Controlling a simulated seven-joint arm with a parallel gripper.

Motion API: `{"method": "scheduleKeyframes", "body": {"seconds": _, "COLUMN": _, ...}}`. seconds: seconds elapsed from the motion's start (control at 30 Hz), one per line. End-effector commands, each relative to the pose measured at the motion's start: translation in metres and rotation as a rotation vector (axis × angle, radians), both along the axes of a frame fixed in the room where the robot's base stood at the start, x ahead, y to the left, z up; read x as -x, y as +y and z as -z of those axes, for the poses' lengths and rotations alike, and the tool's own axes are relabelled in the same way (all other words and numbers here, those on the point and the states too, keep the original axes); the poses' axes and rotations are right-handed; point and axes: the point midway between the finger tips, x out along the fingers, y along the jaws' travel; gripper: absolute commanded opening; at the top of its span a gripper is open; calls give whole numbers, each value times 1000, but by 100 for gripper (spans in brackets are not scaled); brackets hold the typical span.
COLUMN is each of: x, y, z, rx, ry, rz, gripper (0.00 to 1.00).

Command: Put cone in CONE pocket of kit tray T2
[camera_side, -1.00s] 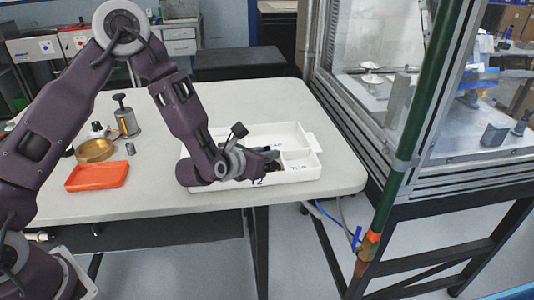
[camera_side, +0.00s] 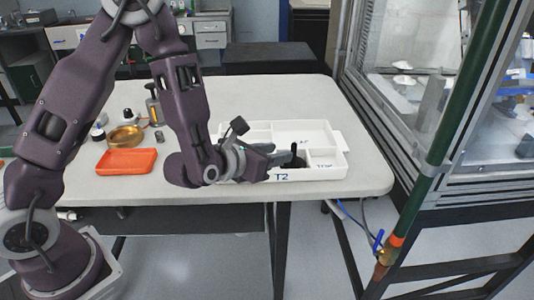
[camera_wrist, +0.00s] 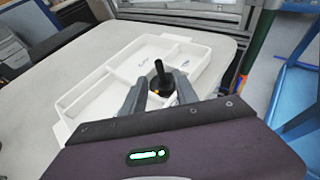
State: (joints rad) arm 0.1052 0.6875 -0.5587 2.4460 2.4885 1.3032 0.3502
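The black cone (camera_side: 297,160), with a thin upright stem, stands in the front part of the white kit tray T2 (camera_side: 310,174). It also shows in the wrist view (camera_wrist: 159,71), between and just beyond my fingertips. My gripper (camera_side: 284,154) reaches low over the tray from the left. In the wrist view the gripper's fingers (camera_wrist: 160,85) are apart, one on each side of the cone; whether either touches it is hard to tell. The cone's foot and its pocket's label are partly hidden by the fingers. Other pockets carry small dark lettering that I cannot read clearly.
An orange tray (camera_side: 127,161), a brass-coloured round part (camera_side: 126,136) and several small parts lie on the table's left. A framed machine enclosure (camera_side: 400,120) with a green post (camera_side: 458,90) stands to the right. The table behind the tray is clear.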

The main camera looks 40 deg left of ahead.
Motion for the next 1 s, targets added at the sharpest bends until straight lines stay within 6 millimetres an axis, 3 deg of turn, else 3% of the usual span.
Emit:
{"method": "scheduleKeyframes", "body": {"seconds": 0.03, "x": 14, "y": 0, "z": -6, "rx": -3, "ry": -1, "rz": 6, "gripper": 36}}
{"method": "scheduleKeyframes", "body": {"seconds": 0.23, "x": 30, "y": 0, "z": -9, "rx": 2, "ry": 6, "rz": -2, "gripper": 36}}
{"method": "scheduleKeyframes", "body": {"seconds": 0.6, "x": 37, "y": 2, "z": -16, "rx": -2, "ry": 0, "rz": -5, "gripper": 36}}
{"method": "scheduleKeyframes", "body": {"seconds": 0.67, "x": 39, "y": 14, "z": -21, "rx": -15, "ry": -2, "rz": -50, "gripper": 36}}
{"method": "scheduleKeyframes", "body": {"seconds": 0.73, "x": 48, "y": 55, "z": -37, "rx": -46, "ry": -5, "rz": -209, "gripper": 36}}
{"method": "scheduleKeyframes", "body": {"seconds": 0.77, "x": 58, "y": 81, "z": -48, "rx": -53, "ry": -10, "rz": -319, "gripper": 36}}
{"method": "scheduleKeyframes", "body": {"seconds": 0.83, "x": 103, "y": 148, "z": -80, "rx": -9, "ry": -40, "rz": -662, "gripper": 36}}
{"method": "scheduleKeyframes", "body": {"seconds": 0.87, "x": 132, "y": 173, "z": -92, "rx": 50, "ry": -62, "rz": -837, "gripper": 36}}
{"method": "scheduleKeyframes", "body": {"seconds": 0.9, "x": 175, "y": 196, "z": -102, "rx": 166, "ry": -94, "rz": -1064, "gripper": 36}}
{"method": "scheduleKeyframes", "body": {"seconds": 0.97, "x": 237, "y": 205, "z": -103, "rx": 417, "ry": -146, "rz": -1383, "gripper": 36}}
{"method": "scheduleKeyframes", "body": {"seconds": 1.0, "x": 271, "y": 197, "z": -97, "rx": 628, "ry": -177, "rz": -1574, "gripper": 36}}
